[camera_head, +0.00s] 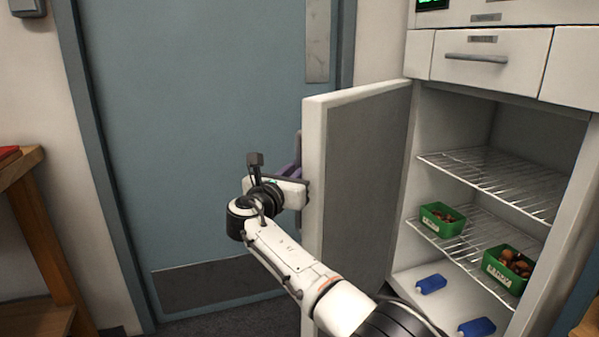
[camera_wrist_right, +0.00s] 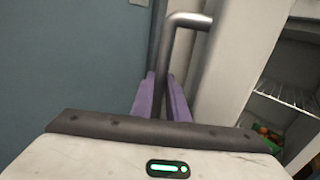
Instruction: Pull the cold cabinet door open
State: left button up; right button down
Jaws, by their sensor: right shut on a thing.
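The cold cabinet door (camera_head: 358,190) stands wide open in the head view, its grey inner panel facing the shelves and its pale edge toward me. My right gripper (camera_head: 297,163) is at the door's outer side, its fingertips partly hidden by the door edge. In the right wrist view, the purple fingers of my right gripper (camera_wrist_right: 162,92) are shut on the grey metal door handle (camera_wrist_right: 188,19), one finger on each side of the bar. The cold cabinet (camera_head: 494,125) shows its open interior with wire shelves. My left gripper is not in view.
Green boxes of chestnuts (camera_head: 441,220) stand on the lower wire shelf. Blue packs (camera_head: 431,284) lie on the cabinet floor. A blue room door (camera_head: 200,130) is behind the cabinet door. A wooden table (camera_head: 30,215) stands at far left.

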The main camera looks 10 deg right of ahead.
jog(key=shift+d, duration=0.35)
jog(key=c, duration=2)
grip_release()
jog(key=shift+a, duration=0.2)
